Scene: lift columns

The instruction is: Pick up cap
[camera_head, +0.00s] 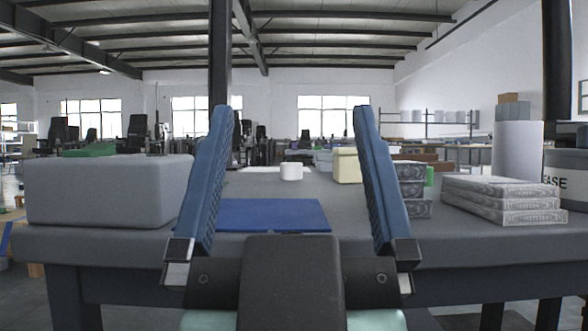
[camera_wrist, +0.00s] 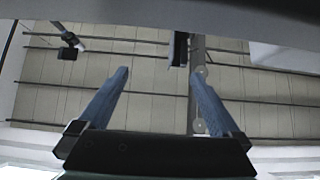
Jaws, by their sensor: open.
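A small white cylinder (camera_head: 291,171), which looks like the cap, stands toward the back of the grey table. In the head view it shows in the gap between my fingers, well beyond them. My gripper (camera_head: 292,112) is open and empty, with its two blue ribbed fingers pointing up in front of the table. The wrist view shows my gripper (camera_wrist: 160,73) too, against the ceiling, and the white cylinder is not seen there.
On the table (camera_head: 140,243) lie a blue mat (camera_head: 270,214) in the middle, a large grey block (camera_head: 108,190) at left and wrapped stacked packs (camera_head: 503,200) at right. A cream box (camera_head: 346,166) stands right of the cylinder. A dark post (camera_head: 220,60) rises behind.

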